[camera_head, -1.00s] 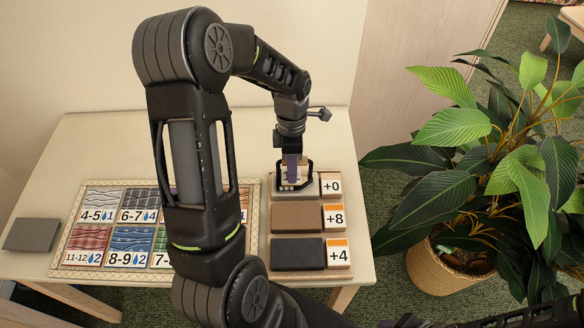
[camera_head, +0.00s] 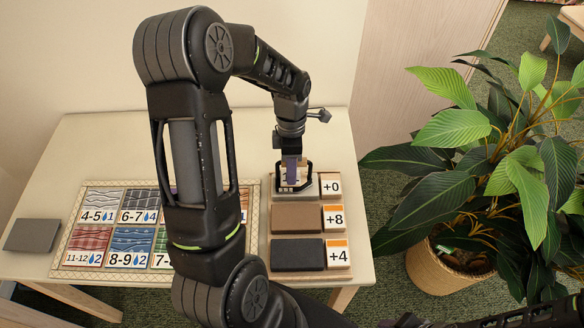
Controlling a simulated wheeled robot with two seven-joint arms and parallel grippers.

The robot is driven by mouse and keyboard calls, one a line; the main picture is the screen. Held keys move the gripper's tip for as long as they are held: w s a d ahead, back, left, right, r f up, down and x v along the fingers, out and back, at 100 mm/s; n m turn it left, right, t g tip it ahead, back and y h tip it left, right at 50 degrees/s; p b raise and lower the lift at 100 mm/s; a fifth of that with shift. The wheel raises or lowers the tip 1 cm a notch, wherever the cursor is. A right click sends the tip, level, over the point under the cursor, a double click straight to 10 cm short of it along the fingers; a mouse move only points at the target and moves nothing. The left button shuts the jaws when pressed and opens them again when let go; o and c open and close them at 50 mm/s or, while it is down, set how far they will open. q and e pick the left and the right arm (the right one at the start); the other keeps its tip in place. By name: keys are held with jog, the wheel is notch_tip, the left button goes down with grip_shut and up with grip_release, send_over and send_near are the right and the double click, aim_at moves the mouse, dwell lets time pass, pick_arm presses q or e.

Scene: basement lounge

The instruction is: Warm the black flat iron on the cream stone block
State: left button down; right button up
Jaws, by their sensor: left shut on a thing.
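The cream stone block (camera_head: 310,193) lies at the back of a column of three blocks, beside the +0 label. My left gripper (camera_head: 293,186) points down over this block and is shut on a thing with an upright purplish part. The gripper hides most of the held thing, which I take to be the black flat iron; its underside does not show. I cannot tell whether it touches the block. My right gripper is not in view.
A brown block (camera_head: 295,218) marked +8 and a black block (camera_head: 297,255) marked +4 lie in front. A framed board (camera_head: 68,226) of patterned tiles lies left, partly behind my left arm. A grey slab (camera_head: 32,235) lies at the table's left. A potted plant (camera_head: 455,265) stands right.

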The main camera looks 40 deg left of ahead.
pick_arm(q)
jog(key=p+v, duration=0.1)
jog(key=v, duration=0.1)
jog(key=p+v, duration=0.2)
jog(key=v, duration=0.1)
jog(key=shift+s+d+r+p, duration=0.2)
jog(key=shift+d+r+p, duration=0.1)
jog(key=shift+r, duration=0.15)
jog(key=shift+w+d+m, duration=0.15)
jog(key=shift+w+m, duration=0.1)
jog(key=shift+m, duration=0.15)
jog(key=w+d+r+m+y, duration=0.1)
jog(key=w+d+m, duration=0.3)
jog(key=m, duration=0.4)
jog(key=w+d+r+m+t+y+b, duration=0.1)
jog(key=w+d+r+m, duration=0.2)
jog(key=d+m, duration=0.3)
jog(key=w+d+r+m+y+b, duration=0.1)
jog(key=w+d+m, duration=0.4)
jog(key=m, duration=0.6)
jog(key=shift+r+t+y, duration=0.4)
jog(key=shift+r, duration=0.2)
